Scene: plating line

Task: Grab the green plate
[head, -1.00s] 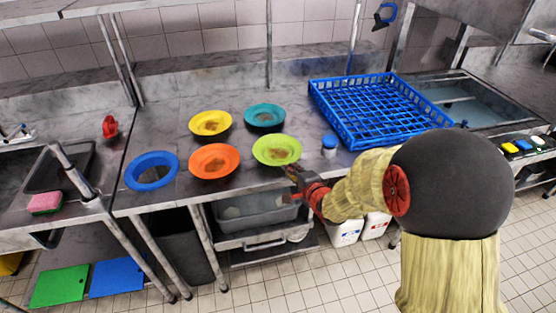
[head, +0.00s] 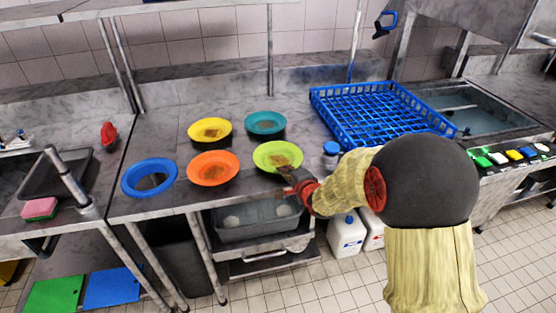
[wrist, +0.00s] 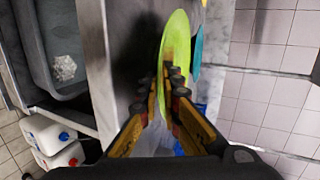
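The green plate (head: 272,154) lies on the steel counter (head: 180,214), at the front right of a group of plates, with a brown smear on it. My gripper (head: 287,174) is at its front right rim, coming from the right. In the wrist view, the green plate (wrist: 177,45) shows nearly edge-on. The two fingers of my gripper (wrist: 160,88) stand apart, with the near rim reaching between them. A gap shows beside the left finger; contact at the right finger cannot be told. The plate looks level and at rest.
A blue cup (head: 331,148) and blue rack (head: 330,110) are close on the right. A grey bin (head: 250,232) is below the counter.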

